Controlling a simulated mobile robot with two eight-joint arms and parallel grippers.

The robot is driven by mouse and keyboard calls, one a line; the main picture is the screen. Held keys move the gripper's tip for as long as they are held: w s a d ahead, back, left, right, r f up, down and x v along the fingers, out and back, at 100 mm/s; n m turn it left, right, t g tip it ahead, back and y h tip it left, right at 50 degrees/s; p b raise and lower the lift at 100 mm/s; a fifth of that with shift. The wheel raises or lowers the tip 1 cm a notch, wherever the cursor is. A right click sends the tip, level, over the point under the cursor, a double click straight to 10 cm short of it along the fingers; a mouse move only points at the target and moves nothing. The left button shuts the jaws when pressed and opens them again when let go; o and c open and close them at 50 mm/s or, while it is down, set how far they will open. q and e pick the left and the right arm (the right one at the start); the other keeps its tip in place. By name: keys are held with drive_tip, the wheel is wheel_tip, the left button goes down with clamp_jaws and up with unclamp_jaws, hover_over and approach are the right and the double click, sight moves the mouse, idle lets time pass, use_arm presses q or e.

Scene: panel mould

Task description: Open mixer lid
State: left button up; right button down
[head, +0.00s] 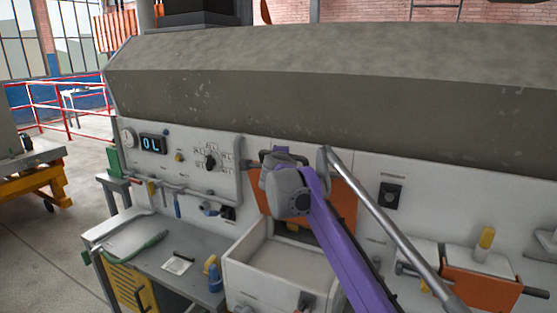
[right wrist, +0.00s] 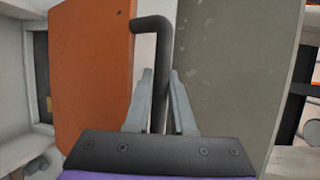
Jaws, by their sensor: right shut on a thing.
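An orange panel (head: 257,201), which looks like the mixer lid, sits on the white front of the machine in the head view, partly hidden by my right arm. The right wrist view shows the same orange panel (right wrist: 92,75) on the left, with a bent black handle (right wrist: 150,25) on its edge. My right gripper (right wrist: 160,78) is shut on the straight part of this handle, one finger on each side. In the head view my grey wrist hides the fingers. My left gripper is not in view.
A grey speckled hood (head: 320,95) runs above the panel. A white open box (head: 250,240) stands below it. A slanted metal bar (head: 375,205) passes right of my arm. A grey workbench (head: 135,235) with tools is at left, and a second orange part (head: 485,287) at lower right.

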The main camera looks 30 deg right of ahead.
drive_tip(key=c, duration=0.8)
unclamp_jaws()
drive_tip(key=shift+o, duration=0.2)
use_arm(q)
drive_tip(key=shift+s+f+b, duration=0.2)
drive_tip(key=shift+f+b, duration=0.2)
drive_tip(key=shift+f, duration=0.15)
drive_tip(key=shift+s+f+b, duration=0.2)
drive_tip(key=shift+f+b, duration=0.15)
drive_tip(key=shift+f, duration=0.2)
use_arm(e)
drive_tip(key=v, duration=1)
drive_tip(key=shift+s+a, duration=0.15)
drive_tip(key=shift+s, duration=0.25)
